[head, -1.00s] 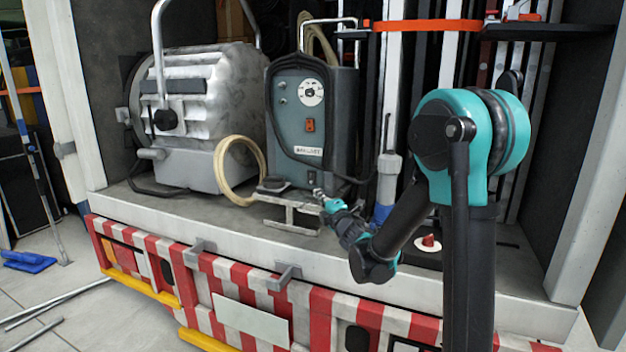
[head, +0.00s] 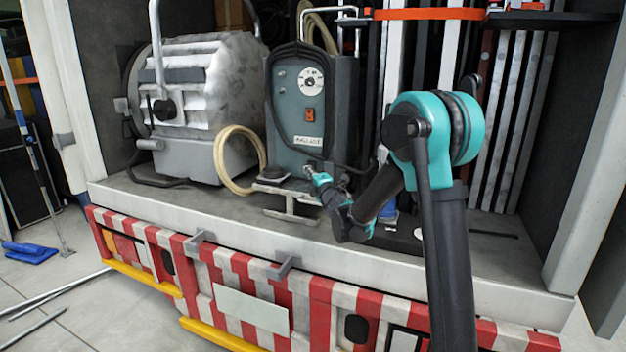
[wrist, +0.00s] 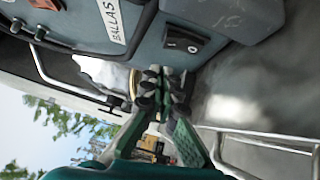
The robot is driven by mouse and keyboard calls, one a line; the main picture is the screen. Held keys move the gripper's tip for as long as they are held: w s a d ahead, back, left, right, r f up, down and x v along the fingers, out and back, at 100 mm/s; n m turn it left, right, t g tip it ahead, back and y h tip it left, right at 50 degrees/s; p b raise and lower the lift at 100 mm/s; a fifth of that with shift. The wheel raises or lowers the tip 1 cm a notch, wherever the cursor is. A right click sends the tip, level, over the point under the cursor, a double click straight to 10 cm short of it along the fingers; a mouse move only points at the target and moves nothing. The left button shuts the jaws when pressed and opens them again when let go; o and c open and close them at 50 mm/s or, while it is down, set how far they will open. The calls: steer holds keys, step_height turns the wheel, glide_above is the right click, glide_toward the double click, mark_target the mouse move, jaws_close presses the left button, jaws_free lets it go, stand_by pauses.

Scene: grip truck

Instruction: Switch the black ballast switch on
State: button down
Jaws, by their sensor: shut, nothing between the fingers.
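The grey ballast box (head: 287,108) stands upright on the truck bed, with a dial and an orange switch (head: 310,115) on its front. The black ballast switch (wrist: 187,40) shows in the wrist view, on the lower front near the BALLAST label (wrist: 112,20). In the head view my gripper hides that switch. My gripper (head: 310,171) is at the box's lower front, and its fingertips also show in the wrist view (wrist: 162,82). They are shut and empty, close to the switch. I cannot tell whether they touch the box.
A large silver lamp (head: 205,85) stands left of the box, with a coiled pale cable (head: 228,178) between them. A metal stand (head: 292,212) lies in front of the box. Upright poles and panels (head: 510,120) fill the right side.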

mark_target(313, 166)
steer(key=shift+w+d+r, duration=0.15)
steer(key=shift+w+d, duration=0.2)
steer(key=shift+w, duration=0.4)
steer(key=shift+w+d+r, duration=0.1)
steer(key=shift+w+d, duration=0.2)
steer(key=shift+w, duration=0.45)
steer(key=shift+w+d+r, duration=0.15)
steer(key=shift+w, duration=0.25)
steer(key=shift+s, duration=0.1)
